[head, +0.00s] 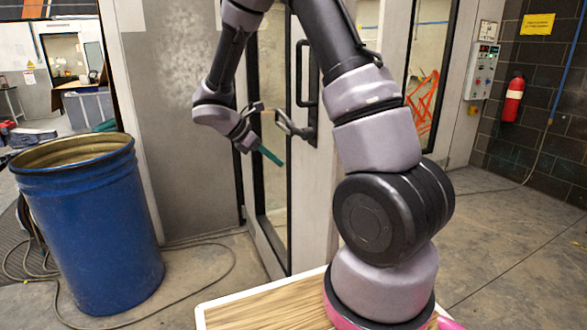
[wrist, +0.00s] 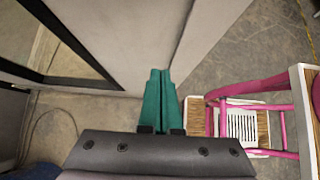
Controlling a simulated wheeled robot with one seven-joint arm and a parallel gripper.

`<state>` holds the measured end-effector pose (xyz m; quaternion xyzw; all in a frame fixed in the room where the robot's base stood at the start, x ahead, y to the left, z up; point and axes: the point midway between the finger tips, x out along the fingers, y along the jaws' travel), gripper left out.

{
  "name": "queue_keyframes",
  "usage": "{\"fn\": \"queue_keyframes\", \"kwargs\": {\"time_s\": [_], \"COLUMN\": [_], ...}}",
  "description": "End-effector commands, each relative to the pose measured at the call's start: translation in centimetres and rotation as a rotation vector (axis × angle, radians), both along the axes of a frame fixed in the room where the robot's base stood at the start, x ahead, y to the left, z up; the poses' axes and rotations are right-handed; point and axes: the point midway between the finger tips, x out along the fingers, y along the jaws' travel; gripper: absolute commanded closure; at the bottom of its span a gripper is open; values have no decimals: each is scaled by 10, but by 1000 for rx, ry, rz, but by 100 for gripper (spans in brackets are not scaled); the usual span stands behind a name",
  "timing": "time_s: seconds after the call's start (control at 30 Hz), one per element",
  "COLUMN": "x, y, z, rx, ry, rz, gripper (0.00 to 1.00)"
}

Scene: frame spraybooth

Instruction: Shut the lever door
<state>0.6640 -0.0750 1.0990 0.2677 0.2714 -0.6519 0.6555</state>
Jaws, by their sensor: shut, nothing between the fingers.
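The lever door (head: 313,205) is a pale panel with a tall black-framed glass pane, and it appears to stand ajar, angled towards me. Its lever handle (head: 293,127) sticks out at mid-height, beside a black pull bar (head: 300,75). My gripper (head: 272,156) has teal fingers and is shut and empty, in front of the glass just left of and below the lever. In the wrist view, the shut fingers (wrist: 158,95) point along a pale panel (wrist: 130,35), with the black-framed glass at upper left. Contact cannot be told. My arm hides part of the doorway.
A blue drum (head: 90,230) stands on the floor at left, with a hose (head: 215,270) beside it. A control box (head: 482,70) and red extinguisher (head: 513,97) hang on the dark block wall at right. The floor (head: 510,230) at right is clear.

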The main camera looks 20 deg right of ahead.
Motion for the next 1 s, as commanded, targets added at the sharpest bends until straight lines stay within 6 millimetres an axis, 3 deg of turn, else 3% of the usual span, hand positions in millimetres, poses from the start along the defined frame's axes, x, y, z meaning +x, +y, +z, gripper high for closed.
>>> {"fn": "queue_keyframes", "kwargs": {"time_s": [0.5,0.7,1.0], "x": [-1,-1,-1], "y": [-72,-99,-107], "z": [-68,-66,-66], "rx": [3,3,3], "ry": [0,-3,-2], "rz": [-7,-7,-5], "gripper": [100,100,100]}}
